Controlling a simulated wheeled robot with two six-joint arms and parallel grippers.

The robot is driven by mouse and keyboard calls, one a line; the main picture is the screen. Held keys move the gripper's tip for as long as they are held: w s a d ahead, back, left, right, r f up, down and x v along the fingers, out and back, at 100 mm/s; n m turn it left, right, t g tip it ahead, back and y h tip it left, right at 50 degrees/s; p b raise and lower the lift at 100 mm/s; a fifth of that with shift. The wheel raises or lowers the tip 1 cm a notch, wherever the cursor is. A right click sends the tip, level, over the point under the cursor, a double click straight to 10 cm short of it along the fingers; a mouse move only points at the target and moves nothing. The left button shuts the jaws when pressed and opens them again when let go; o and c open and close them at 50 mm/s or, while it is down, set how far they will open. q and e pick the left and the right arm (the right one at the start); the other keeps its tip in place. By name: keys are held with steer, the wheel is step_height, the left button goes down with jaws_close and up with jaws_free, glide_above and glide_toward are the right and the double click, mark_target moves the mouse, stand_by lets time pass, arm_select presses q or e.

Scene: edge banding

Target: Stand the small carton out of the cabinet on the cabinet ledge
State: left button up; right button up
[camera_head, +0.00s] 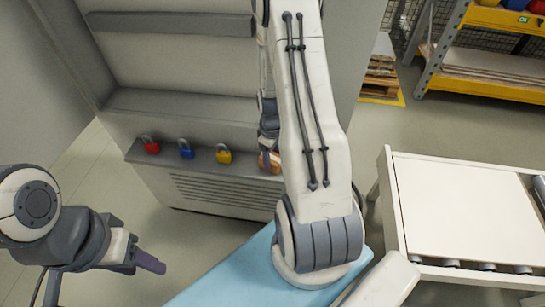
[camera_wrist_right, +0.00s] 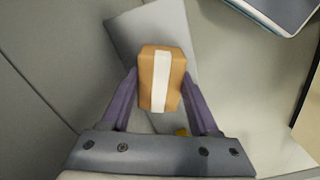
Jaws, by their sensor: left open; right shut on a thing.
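The small carton (camera_wrist_right: 174,83) is brown with a white tape strip. In the right wrist view it sits between the purple fingers of my right gripper (camera_wrist_right: 160,76), which is shut on it. In the head view the carton (camera_head: 270,161) shows at the right end of the cabinet ledge (camera_head: 196,158), partly hidden by my right arm. I cannot tell whether it touches the ledge. My left gripper (camera_head: 150,262) is open and empty, low at the left, away from the cabinet (camera_head: 190,105).
A red padlock (camera_head: 151,147), a blue padlock (camera_head: 186,151) and a yellow padlock (camera_head: 223,156) stand on the ledge left of the carton. A light blue surface (camera_head: 235,280) lies in front. A white-topped roller table (camera_head: 460,210) stands right, with a yellow rack (camera_head: 490,90) behind.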

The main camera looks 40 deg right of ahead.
mark_target(272, 157)
steer(key=shift+f, duration=0.15)
steer(key=o, duration=1.1)
step_height(272, 157, up, 12)
steer(key=p, duration=0.1)
steer(key=a+r+n, duration=0.1)
steer(key=a+r, duration=0.4)
steer(key=a, duration=0.7)
steer(key=s+a+r+n, duration=0.1)
steer(key=s+a+r, duration=0.1)
steer(key=s+a, duration=0.3)
steer(key=s+a+r, duration=0.2)
steer(key=s+a, duration=0.3)
steer(key=a, duration=0.2)
steer(key=s+a+r+n+y, duration=0.1)
steer(key=s+a+r, duration=0.2)
steer(key=s+a, duration=0.3)
steer(key=shift+s+a+n, duration=0.1)
steer(key=shift+a+n, duration=0.2)
steer(key=shift+a, duration=0.15)
